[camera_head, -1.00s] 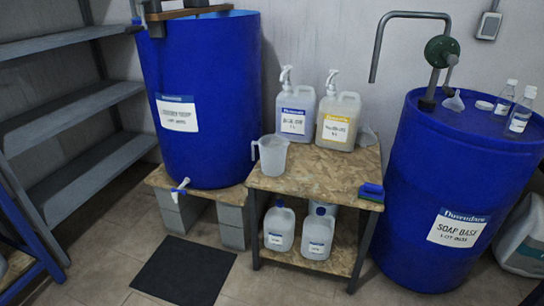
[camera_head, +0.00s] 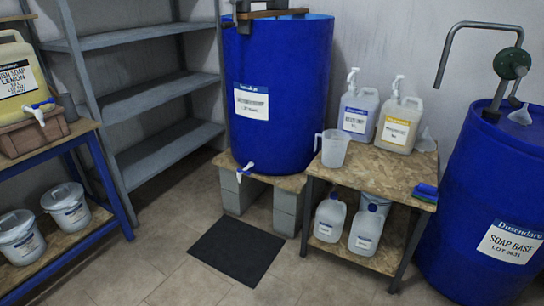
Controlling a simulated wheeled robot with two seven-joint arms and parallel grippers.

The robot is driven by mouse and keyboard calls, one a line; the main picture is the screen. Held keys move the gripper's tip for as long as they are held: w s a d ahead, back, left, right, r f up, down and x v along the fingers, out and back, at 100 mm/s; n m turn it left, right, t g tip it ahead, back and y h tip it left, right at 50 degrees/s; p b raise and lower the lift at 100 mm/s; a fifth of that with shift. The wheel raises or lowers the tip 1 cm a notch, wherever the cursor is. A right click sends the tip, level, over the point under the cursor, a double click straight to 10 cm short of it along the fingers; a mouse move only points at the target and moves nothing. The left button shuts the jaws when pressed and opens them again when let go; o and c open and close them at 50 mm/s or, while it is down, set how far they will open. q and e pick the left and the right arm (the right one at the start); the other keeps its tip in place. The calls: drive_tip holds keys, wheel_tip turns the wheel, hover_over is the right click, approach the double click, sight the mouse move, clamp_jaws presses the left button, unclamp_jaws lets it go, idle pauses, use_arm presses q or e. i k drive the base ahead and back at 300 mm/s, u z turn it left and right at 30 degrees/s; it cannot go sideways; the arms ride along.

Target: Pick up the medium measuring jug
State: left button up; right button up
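A translucent measuring jug (camera_head: 334,149) stands upright on the left end of the wooden table top, its handle towards the left. Neither of my grippers shows in the head view.
The wooden table (camera_head: 375,168) also holds two pump bottles (camera_head: 357,112) and a blue sponge (camera_head: 425,192), with jugs on its lower shelf. Blue drums (camera_head: 278,95) flank it. A dark mat (camera_head: 238,249) lies on open floor. Grey shelves (camera_head: 150,92) are empty.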

sight(335, 142)
drive_tip(key=u, duration=0.9)
drive_tip(key=i, duration=2.05)
drive_tip(key=z, duration=0.8)
